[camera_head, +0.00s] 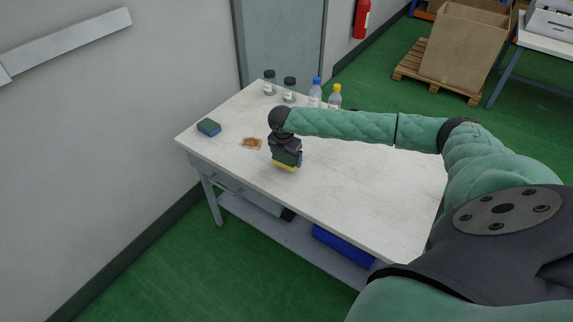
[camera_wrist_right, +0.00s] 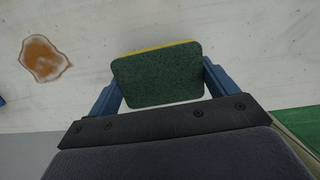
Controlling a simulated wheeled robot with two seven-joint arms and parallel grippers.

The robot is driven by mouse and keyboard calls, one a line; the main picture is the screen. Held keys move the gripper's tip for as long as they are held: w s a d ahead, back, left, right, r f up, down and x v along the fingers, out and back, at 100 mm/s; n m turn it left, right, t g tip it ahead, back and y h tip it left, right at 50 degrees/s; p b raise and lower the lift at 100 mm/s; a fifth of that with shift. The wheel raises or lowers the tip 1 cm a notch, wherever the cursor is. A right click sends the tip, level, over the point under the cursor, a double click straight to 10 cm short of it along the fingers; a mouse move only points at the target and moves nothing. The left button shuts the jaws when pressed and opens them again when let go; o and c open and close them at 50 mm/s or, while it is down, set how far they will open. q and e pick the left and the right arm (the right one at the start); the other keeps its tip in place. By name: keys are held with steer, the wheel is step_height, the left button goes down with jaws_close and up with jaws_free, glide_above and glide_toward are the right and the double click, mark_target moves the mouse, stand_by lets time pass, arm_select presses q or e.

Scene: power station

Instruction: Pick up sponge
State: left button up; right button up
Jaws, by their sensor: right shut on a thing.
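A sponge with a dark green top and a yellow layer below (camera_wrist_right: 157,76) sits between the two blue fingers of my right gripper (camera_wrist_right: 160,88) in the right wrist view. The fingers press on its two short sides. In the head view my right gripper (camera_head: 285,157) points down over the front part of the white table (camera_head: 340,178). The sponge's yellow edge (camera_head: 284,167) shows at the fingertips. I cannot tell whether it touches the tabletop. My left gripper is not in view.
A brown stain (camera_head: 251,143) lies left of the gripper. A blue and green block (camera_head: 208,127) is near the table's left end. Two dark-lidded jars (camera_head: 289,90) and two bottles (camera_head: 315,94) stand along the back edge. The table's right part is clear.

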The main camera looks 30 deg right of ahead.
arm_select(q)
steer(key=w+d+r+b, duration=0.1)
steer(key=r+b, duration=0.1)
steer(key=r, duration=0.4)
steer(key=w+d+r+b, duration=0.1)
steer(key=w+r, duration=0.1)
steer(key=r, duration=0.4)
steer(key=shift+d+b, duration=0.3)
steer(key=shift+b, duration=0.05)
arm_select(e)
steer(key=s+d+r, duration=0.7)
steer(key=s, duration=0.2)
steer(key=shift+d+r, duration=0.2)
steer(key=shift+r, duration=0.1)
steer(key=shift+o, duration=0.4)
